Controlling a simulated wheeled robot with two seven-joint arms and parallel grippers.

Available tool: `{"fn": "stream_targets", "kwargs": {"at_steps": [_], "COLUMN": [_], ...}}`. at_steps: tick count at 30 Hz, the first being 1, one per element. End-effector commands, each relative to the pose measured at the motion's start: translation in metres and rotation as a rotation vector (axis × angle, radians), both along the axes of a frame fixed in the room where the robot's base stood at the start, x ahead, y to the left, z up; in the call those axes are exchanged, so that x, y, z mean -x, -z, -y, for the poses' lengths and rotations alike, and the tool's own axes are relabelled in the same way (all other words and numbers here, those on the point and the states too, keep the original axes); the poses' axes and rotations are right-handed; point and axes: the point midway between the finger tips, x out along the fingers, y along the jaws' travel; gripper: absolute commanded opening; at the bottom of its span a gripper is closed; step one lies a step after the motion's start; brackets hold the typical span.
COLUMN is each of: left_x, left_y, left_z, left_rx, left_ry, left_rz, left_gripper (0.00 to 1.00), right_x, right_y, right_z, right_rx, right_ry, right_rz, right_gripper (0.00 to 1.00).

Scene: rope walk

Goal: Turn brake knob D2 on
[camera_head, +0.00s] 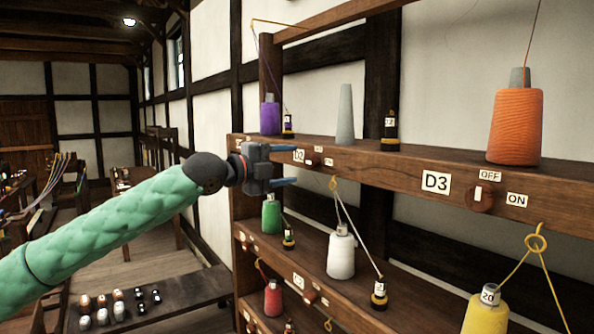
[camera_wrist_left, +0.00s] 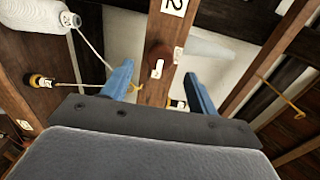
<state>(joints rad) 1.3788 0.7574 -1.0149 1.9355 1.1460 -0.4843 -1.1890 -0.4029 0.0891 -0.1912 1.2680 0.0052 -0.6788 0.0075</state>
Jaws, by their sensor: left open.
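Brake knob D2 (camera_wrist_left: 160,52) is a round brown knob on the shelf's front rail, with a white mark on it. In the left wrist view it sits beyond and between my fingertips, apart from them. A cut-off label ending in 2 (camera_wrist_left: 172,5) is above it, and a small white plate (camera_wrist_left: 178,56) is beside it. In the head view the D2 label (camera_head: 298,156) is small and partly beside my finger. My left gripper (camera_head: 291,165) is open and empty in front of the rail; it also shows in the wrist view (camera_wrist_left: 159,76). My right gripper is not in view.
Knob D3 (camera_head: 481,198) with OFF and ON plates is farther right on the rail. An orange spool (camera_head: 516,126) and a grey cone (camera_head: 345,115) stand on the upper shelf. A white spool (camera_head: 341,256) with thread stands below. A low bench (camera_head: 190,288) is at left.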

Motion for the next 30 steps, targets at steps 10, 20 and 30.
{"fn": "stream_targets", "kwargs": {"at_steps": [10,20,30], "left_x": [0.019,0.020,0.018], "left_y": [0.001,0.000,0.004], "left_z": [-0.025,-0.027,-0.028], "left_rx": [-0.001,-0.001,0.102], "left_ry": [0.000,0.001,-0.015], "left_rz": [0.001,-0.001,-0.171], "left_gripper": [0.59,0.59,0.59], "right_x": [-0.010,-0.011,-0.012], "right_y": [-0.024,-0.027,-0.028], "right_z": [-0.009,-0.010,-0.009], "right_rx": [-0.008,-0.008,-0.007], "right_ry": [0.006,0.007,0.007], "right_rz": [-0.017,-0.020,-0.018], "right_gripper": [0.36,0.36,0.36]}}
